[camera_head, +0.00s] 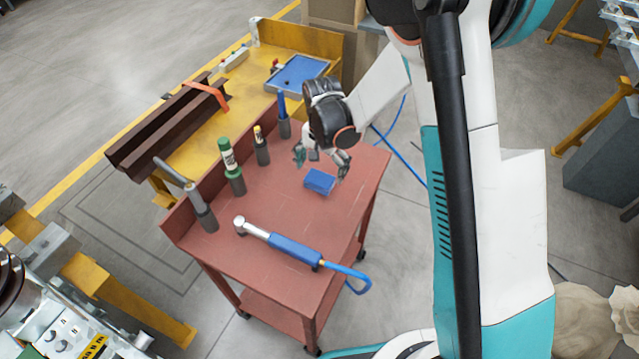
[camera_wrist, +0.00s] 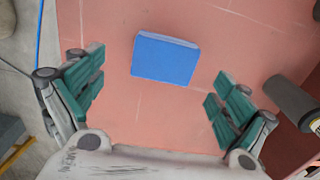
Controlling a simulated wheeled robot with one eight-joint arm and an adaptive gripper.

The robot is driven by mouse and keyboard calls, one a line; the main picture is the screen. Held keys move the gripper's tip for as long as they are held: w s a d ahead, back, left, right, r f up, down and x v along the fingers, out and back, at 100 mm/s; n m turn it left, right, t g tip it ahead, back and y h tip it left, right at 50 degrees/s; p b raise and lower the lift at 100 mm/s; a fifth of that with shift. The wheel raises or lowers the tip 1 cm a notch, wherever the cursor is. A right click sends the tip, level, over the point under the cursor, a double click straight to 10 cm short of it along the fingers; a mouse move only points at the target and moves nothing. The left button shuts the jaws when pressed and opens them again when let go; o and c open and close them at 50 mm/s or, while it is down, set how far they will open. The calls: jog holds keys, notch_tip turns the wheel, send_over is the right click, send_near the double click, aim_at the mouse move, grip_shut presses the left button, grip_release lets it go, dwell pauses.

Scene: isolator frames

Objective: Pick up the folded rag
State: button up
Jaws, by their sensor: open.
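The folded rag (camera_head: 320,181) is a small blue block-like bundle lying flat on the red cart top, toward its right side. In the wrist view the rag (camera_wrist: 165,59) lies ahead of the fingers, in the upper middle of the picture. My gripper (camera_head: 322,160) hangs above the cart, just behind the rag in the head view. In the wrist view my gripper (camera_wrist: 160,95) has its two green-padded fingers wide apart, with nothing between the pads. The rag is apart from both fingers, and all of its top shows.
The red cart (camera_head: 215,245) carries a blue-handled tool (camera_head: 285,246) in front and several upright tools in holders along its left edge, including a green-topped bottle (camera_head: 229,165). A dark holder (camera_wrist: 293,102) stands near the right finger. A yellow bench (camera_head: 255,103) stands behind.

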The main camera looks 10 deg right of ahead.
aim_at(320, 178)
jog(key=f, duration=0.1)
jog(key=f+b, duration=0.1)
jog(key=f, duration=0.1)
jog(key=f+b, duration=0.1)
jog(key=f, duration=0.1)
jog(key=shift+w+a+f, duration=0.15)
jog(key=shift+a, duration=0.1)
jog(key=c, duration=1.1)
